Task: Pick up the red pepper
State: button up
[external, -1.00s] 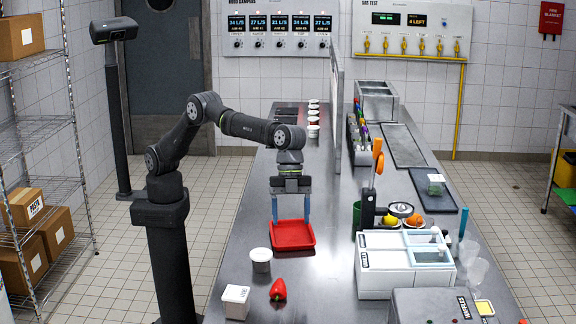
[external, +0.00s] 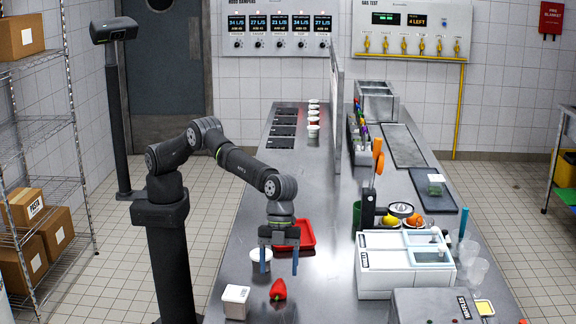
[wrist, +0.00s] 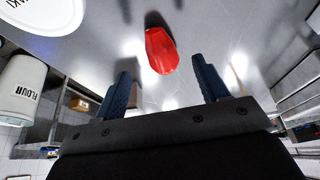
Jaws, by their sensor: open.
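The red pepper (external: 278,290) lies on the steel counter near its front, to the right of a white square tub. In the wrist view the pepper (wrist: 160,51) shows just beyond the fingertips, between the two blue fingers. My gripper (external: 279,270) is open and empty, pointing down, above and a little behind the pepper. The gripper's fingers (wrist: 163,72) are apart and do not touch the pepper in the wrist view.
A white square tub (external: 235,302) stands left of the pepper. A round white tub (external: 260,263) is close behind, partly hidden by my gripper. A red tray (external: 307,236) lies farther back. A white lidded bin unit (external: 385,270) stands right, with bare counter between.

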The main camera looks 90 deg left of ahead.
aim_at(279, 283)
jog(key=x, duration=0.5)
jog(key=shift+d, duration=0.15)
jog(key=shift+c, duration=0.2)
jog(key=shift+r, duration=0.1)
jog(key=c, duration=1)
